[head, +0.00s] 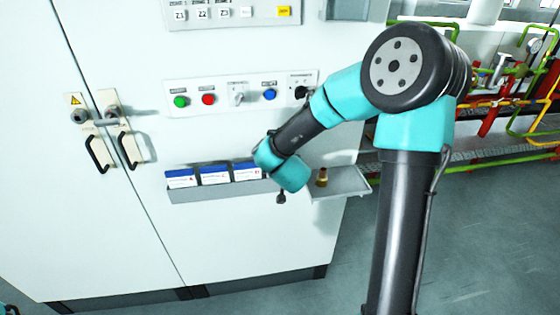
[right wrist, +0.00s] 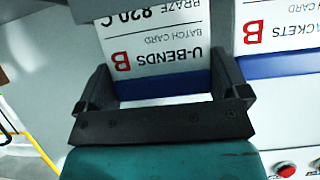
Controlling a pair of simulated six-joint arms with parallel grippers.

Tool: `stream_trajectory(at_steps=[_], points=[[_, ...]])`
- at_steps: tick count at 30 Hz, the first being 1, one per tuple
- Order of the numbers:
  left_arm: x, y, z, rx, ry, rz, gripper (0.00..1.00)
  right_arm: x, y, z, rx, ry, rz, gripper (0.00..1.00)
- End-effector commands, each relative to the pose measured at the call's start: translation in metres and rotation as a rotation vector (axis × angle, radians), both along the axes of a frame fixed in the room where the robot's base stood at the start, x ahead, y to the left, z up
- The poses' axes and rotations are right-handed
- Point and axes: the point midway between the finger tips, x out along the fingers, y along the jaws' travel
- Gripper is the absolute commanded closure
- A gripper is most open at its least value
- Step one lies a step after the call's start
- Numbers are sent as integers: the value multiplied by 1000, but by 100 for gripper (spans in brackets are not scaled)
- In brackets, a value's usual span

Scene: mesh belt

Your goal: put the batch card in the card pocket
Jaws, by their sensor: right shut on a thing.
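My right gripper (right wrist: 162,70) is shut on a white batch card with a blue band (right wrist: 160,45) in the right wrist view. The card reads U-BENDS, BRAZE 820 C, with a red B, and appears upside down. A second card (right wrist: 275,30), its name ending in "ACKETS", is beside it. In the head view, blue-and-white cards (head: 214,175) stand in a row in a grey holder (head: 215,193) on the cabinet. My right wrist covers the holder's right end and hides the fingers. I cannot tell which part is the card pocket. My left gripper is out of view.
A grey shelf (head: 345,181) with a brass fitting (head: 321,178) is just right of my wrist. A button panel (head: 240,92) is above the cards. Door handles (head: 113,150) stick out at left. Pipes (head: 490,115) run at far right.

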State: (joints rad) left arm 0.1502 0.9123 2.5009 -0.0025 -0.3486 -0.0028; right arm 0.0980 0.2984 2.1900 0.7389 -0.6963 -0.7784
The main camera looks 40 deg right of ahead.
Motion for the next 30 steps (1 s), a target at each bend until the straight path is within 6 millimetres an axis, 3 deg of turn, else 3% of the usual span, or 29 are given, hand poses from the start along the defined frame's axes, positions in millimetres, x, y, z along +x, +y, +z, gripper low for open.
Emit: stream_trajectory(at_steps=[8,9,11,22,30], points=[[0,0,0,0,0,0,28,0,0,-6,0,1,3,30],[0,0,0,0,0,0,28,0,0,-6,0,0,2,6],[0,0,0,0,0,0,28,0,0,-6,0,0,2,0],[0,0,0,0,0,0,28,-4,3,-2,0,-1,3,0],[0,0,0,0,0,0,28,-30,20,15,0,-2,11,0]])
